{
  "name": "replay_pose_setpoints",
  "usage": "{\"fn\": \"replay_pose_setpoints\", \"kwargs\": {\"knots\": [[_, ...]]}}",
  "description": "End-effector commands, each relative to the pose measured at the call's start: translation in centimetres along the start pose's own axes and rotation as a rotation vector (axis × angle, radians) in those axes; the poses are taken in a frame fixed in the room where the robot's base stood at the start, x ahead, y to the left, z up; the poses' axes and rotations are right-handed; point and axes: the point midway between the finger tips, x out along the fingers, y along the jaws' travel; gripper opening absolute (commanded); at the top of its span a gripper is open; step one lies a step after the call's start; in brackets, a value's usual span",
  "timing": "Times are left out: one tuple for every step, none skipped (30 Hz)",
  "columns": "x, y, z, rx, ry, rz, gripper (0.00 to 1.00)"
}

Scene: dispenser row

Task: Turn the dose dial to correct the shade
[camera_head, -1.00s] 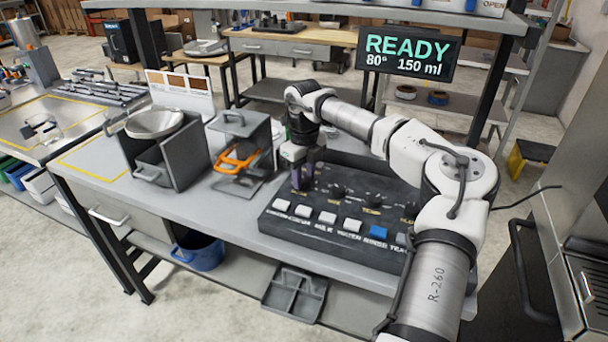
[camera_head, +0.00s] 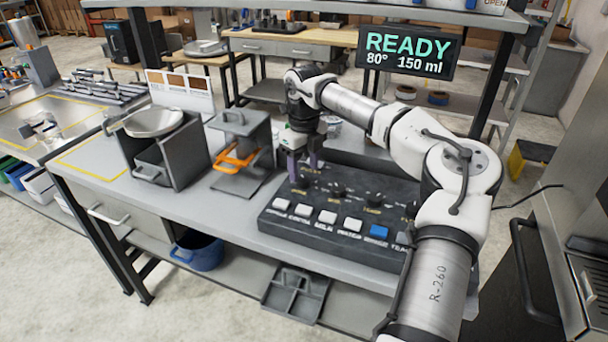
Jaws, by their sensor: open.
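A black control panel (camera_head: 345,247) lies on the grey bench, with several white buttons and one blue button (camera_head: 379,231) along its front. Behind the buttons is a row of small dark dials, among them one in the middle (camera_head: 338,190) and one to its right (camera_head: 373,201). My gripper (camera_head: 304,176) points down over the panel's back left, with its purple fingers apart. Another dial (camera_head: 300,187) shows just below the fingertips. I cannot tell whether the fingers touch it. The dial labels are too small to read surely.
A dark display (camera_head: 408,52) reads READY, 80°, 150 ml. A grey dispenser with an orange part (camera_head: 235,157) stands left of the panel. A dark hopper with a metal bowl (camera_head: 154,122) is further left, before a card of brown shade swatches (camera_head: 180,85).

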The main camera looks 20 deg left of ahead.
Motion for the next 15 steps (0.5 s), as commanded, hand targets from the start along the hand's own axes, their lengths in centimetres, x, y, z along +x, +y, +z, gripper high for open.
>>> {"fn": "replay_pose_setpoints", "kwargs": {"knots": [[-1.0,-0.1,0.1,0.001,-0.004,-0.005,0.54],[-1.7,-0.1,0.1,0.001,-0.003,-0.004,0.54],[-2.6,0.0,0.1,0.001,-0.004,-0.004,0.54],[-3.4,0.0,0.1,0.001,-0.004,-0.005,0.54],[-4.1,0.0,0.1,0.002,-0.004,-0.004,0.54],[-5.0,0.0,0.1,0.001,-0.003,-0.004,0.54],[-5.7,0.0,0.1,0.000,-0.004,-0.003,0.54],[-6.4,0.0,0.1,0.000,-0.004,-0.003,0.54],[-7.2,0.0,0.1,0.002,-0.003,-0.004,0.54],[-7.8,0.0,0.1,0.002,-0.004,-0.004,0.54],[-8.3,0.0,0.1,0.001,-0.003,-0.003,0.54],[-8.9,0.0,0.1,0.000,-0.003,-0.002,0.54],[-9.4,0.0,0.1,0.000,-0.003,-0.002,0.54],[-9.8,0.0,0.1,0.000,-0.003,-0.002,0.54],[-10.2,0.0,0.1,0.001,-0.002,-0.001,0.54]]}}
